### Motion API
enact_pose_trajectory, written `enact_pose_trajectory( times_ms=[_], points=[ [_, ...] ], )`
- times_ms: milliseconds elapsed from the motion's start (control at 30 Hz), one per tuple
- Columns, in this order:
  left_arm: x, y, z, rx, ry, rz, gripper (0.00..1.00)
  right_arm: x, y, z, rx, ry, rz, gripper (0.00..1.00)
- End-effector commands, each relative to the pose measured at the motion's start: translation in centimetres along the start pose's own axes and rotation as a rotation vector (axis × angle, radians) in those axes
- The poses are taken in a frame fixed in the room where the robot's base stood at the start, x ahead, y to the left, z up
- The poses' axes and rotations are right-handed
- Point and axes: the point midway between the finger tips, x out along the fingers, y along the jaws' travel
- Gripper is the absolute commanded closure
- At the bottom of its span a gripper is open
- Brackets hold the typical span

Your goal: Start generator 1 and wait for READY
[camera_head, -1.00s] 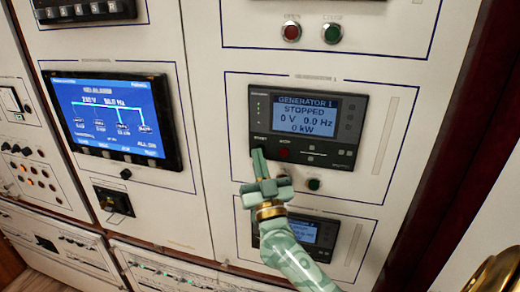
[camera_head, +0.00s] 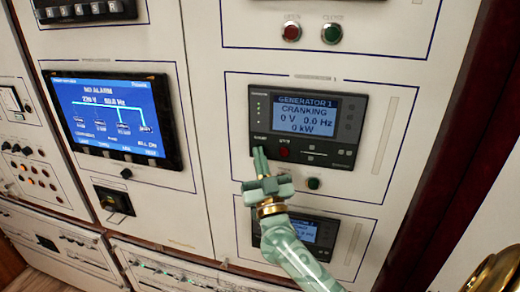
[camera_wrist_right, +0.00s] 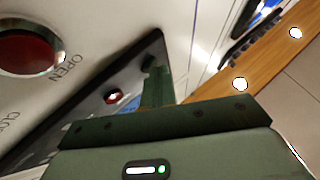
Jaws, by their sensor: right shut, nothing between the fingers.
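The generator 1 controller (camera_head: 304,127) is a dark panel with a lit blue screen (camera_head: 304,115) reading "GENERATOR 1, CRANKING, 0 V 0.0 Hz, 0 kW". A red button (camera_head: 283,152) sits on its lower left part. My right gripper (camera_head: 260,152) is shut and empty, with its fingertips at the controller's lower left corner, just left of the red button. The fingertips cover that corner; I cannot tell whether they touch it. In the right wrist view, the fingers (camera_wrist_right: 158,85) point at the dark controller edge. My left gripper is not in view.
A red button (camera_head: 291,31) and a green button (camera_head: 332,33) are above. A blue display (camera_head: 115,117) reading "NO ALARM" is at left.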

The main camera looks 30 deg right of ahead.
Motion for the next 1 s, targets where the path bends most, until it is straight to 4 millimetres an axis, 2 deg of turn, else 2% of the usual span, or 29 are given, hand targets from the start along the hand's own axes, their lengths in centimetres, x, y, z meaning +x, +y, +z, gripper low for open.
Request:
enact_pose_trajectory(
  times_ms=[1000],
  points=[
    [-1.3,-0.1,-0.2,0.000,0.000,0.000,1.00,-1.7,-1.2,-1.3,0.003,-0.002,0.000,1.00]
  ],
)
